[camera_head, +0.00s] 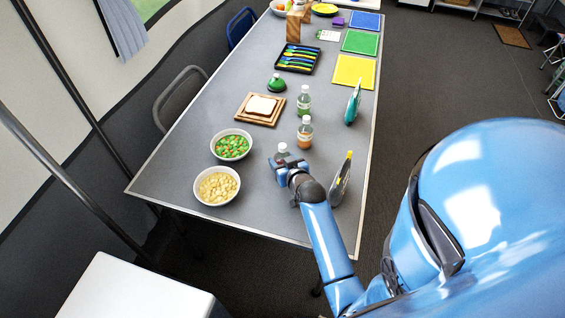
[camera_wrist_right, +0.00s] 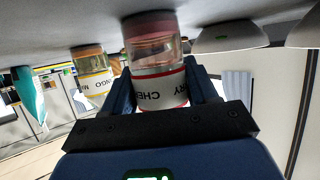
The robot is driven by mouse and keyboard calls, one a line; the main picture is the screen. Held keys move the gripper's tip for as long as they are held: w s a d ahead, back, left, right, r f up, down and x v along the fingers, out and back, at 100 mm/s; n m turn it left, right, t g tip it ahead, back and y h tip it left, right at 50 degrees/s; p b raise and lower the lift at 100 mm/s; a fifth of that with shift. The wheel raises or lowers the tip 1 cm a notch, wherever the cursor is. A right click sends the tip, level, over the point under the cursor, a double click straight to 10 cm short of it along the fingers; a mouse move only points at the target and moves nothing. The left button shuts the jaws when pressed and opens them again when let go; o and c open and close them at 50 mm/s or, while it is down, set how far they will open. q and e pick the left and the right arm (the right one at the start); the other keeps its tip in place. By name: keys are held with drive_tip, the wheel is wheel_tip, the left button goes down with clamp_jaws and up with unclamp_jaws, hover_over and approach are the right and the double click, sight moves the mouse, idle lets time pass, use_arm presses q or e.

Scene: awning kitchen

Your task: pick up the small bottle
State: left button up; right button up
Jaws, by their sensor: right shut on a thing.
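A small clear bottle (camera_head: 282,149) with a pale top stands in the jaws of my right gripper (camera_head: 284,163) over the near part of the table. In the right wrist view the bottle (camera_wrist_right: 155,62) shows a white label with red edges and part of the word CHERRY. The right gripper's fingers (camera_wrist_right: 162,84) are shut on its two sides. The wrist picture is upside down. The bottle's base is at or very near the table top; I cannot tell whether it touches. My left gripper is not in view.
An orange bottle (camera_head: 305,133) and a green bottle (camera_head: 304,101) stand just beyond. A bowl of peas and carrots (camera_head: 231,145) and a bowl of pale chunks (camera_head: 217,186) are to the left.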

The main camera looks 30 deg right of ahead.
drive_tip(key=shift+r, duration=0.1)
wheel_tip(320, 180, up, 20)
drive_tip(key=p, duration=0.2)
idle(0.5)
drive_tip(key=o, duration=0.4)
drive_tip(key=shift+c, duration=0.2)
drive_tip(key=c, duration=0.4)
wheel_tip(320, 180, up, 7)
drive_tip(key=p, duration=0.7)
drive_tip(key=shift+p, duration=0.35)
drive_tip(key=shift+c, duration=0.3)
